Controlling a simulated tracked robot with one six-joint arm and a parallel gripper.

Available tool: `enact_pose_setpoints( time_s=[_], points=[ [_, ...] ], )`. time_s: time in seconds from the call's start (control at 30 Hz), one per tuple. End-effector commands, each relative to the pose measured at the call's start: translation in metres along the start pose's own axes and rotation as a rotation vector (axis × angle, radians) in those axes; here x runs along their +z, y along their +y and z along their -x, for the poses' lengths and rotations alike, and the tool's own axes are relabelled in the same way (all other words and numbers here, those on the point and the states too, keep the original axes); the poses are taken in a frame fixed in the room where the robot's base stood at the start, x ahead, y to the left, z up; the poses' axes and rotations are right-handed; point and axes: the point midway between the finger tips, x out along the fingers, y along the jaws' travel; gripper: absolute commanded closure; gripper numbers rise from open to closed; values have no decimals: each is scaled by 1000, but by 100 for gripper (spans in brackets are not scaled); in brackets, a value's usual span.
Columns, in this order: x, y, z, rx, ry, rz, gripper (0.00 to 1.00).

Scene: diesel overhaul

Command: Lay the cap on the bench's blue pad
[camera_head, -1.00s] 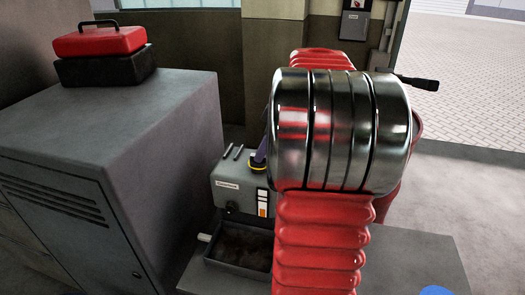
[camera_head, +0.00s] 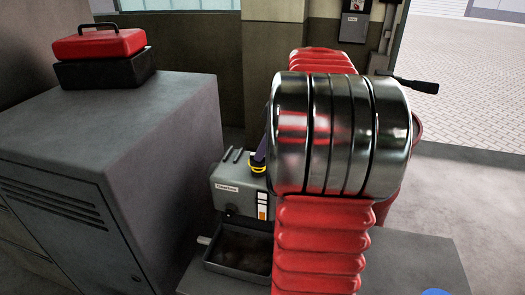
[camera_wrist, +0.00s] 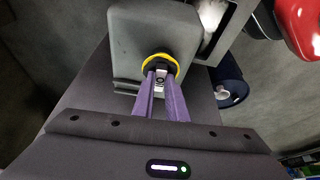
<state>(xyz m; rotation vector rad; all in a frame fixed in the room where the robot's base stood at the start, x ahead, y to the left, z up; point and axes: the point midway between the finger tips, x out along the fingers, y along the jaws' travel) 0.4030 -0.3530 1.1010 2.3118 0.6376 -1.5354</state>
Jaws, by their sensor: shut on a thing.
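The cap is black with a yellow ring and shows in the wrist view (camera_wrist: 161,62) at the top of a grey tank (camera_wrist: 125,45). My gripper (camera_wrist: 161,78), with purple fingers, is shut on it. In the head view the cap (camera_head: 258,168) is at the tank's (camera_head: 228,194) top, partly hidden behind my red and metal arm. I cannot tell whether the cap is seated or just clear of the tank. A bit of the blue pad (camera_head: 437,292) shows at the bottom right edge of the head view, on the grey bench (camera_head: 420,262).
A dark open tray (camera_head: 234,268) lies below the tank. A grey cabinet (camera_head: 130,130) stands at left, bearing a red toolbox (camera_head: 98,43) on a black case. The bench top between my arm and the pad looks clear.

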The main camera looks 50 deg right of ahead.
Motion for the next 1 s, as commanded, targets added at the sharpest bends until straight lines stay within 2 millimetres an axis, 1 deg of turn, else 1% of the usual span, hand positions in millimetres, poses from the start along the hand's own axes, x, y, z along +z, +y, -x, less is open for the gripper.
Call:
enact_pose_setpoints(
  time_s=[0.17, 0.6, 1.0],
  points=[
    [-1, 0, 2, 1, 1, 1, 100],
    [-12, 0, 27, 1, 1, 1, 100],
    [-13, 0, 27, 1, 1, 0, 100]
  ],
)
